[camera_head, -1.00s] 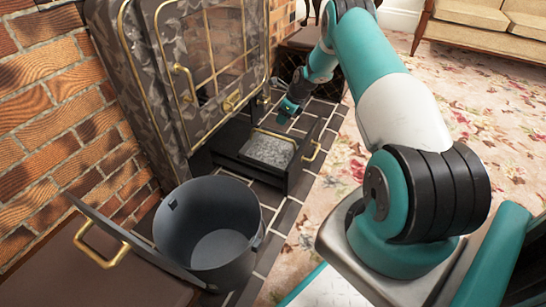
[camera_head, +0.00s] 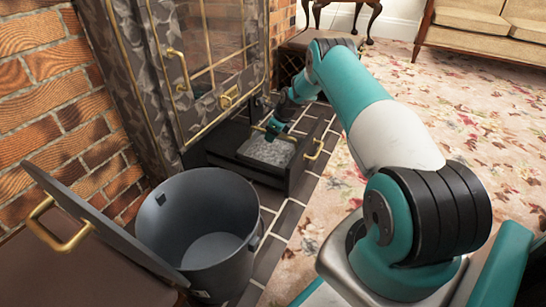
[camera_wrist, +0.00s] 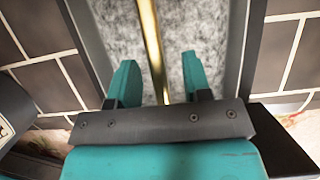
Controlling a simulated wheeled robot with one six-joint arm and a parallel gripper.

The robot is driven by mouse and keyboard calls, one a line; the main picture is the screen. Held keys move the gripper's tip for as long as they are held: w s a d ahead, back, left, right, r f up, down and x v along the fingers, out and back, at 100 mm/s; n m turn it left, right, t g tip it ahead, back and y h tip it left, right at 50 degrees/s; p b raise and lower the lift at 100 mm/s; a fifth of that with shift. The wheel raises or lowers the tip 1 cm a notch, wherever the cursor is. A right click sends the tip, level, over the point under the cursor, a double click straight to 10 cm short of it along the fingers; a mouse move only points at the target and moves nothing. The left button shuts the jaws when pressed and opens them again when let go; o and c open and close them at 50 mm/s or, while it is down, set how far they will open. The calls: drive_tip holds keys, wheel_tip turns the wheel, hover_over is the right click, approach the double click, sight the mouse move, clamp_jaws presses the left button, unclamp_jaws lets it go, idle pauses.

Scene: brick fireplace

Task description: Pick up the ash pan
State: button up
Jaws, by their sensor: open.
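The ash pan (camera_head: 266,152) is a shallow pan full of grey ash, sitting in the pulled-out black drawer (camera_head: 236,168) under the stove. A thin brass bar handle (camera_wrist: 150,40) crosses over the ash. My gripper (camera_head: 274,129) is low over the far side of the pan. In the wrist view my gripper (camera_wrist: 160,80) is open, with one teal finger on each side of the brass bar. I cannot tell whether a finger touches it. The bar's near end is hidden by the gripper body.
A dark round bucket (camera_head: 205,235) stands open left of the drawer. The stove (camera_head: 205,60) rises behind. Flowered carpet (camera_head: 445,110) lies right.

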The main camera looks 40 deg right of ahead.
clamp_jaws()
drive_tip(key=shift+w, duration=0.1)
drive_tip(key=shift+r, duration=0.1)
